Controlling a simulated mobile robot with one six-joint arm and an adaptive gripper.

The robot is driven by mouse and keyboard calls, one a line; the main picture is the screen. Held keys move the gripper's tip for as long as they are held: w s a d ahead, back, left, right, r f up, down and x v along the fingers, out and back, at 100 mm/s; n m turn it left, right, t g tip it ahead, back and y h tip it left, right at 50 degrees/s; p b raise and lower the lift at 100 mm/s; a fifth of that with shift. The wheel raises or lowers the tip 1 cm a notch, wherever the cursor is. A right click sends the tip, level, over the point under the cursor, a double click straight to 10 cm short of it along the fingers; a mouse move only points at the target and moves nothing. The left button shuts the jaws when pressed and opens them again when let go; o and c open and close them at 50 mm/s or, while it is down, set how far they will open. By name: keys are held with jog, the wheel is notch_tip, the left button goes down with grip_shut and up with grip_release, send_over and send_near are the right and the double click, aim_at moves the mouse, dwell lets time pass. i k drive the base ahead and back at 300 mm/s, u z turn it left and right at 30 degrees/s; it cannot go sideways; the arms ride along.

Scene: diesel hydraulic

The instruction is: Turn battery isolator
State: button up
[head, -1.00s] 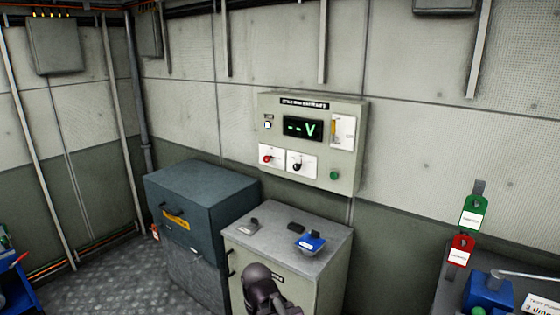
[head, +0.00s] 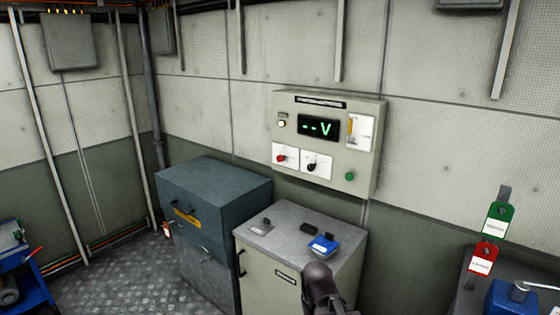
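A grey-green control panel (head: 364,168) hangs on the back wall in the head view. Its display (head: 318,128) shows "--V" in green. A red knob (head: 281,158) on a white plate sits at the panel's lower left, with a black knob (head: 312,166) on a second white plate beside it. Their labels are too small to read, so I cannot tell which is the battery isolator. Part of my dark arm shows at the bottom, in front of the grey cabinet. My gripper's fingers are not visible.
Below the panel stands a grey cabinet (head: 262,263) with a blue tray (head: 323,245) and small dark items on top. A dark blue cabinet (head: 232,190) stands left of it. Green (head: 497,219) and red (head: 483,258) tags are at right.

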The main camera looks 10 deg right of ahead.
aim_at(279, 159)
jog(key=z, duration=0.05)
jog(key=k, duration=0.65)
jog(key=u, duration=0.55)
jog(key=i, duration=1.8)
jog(key=z, duration=0.25)
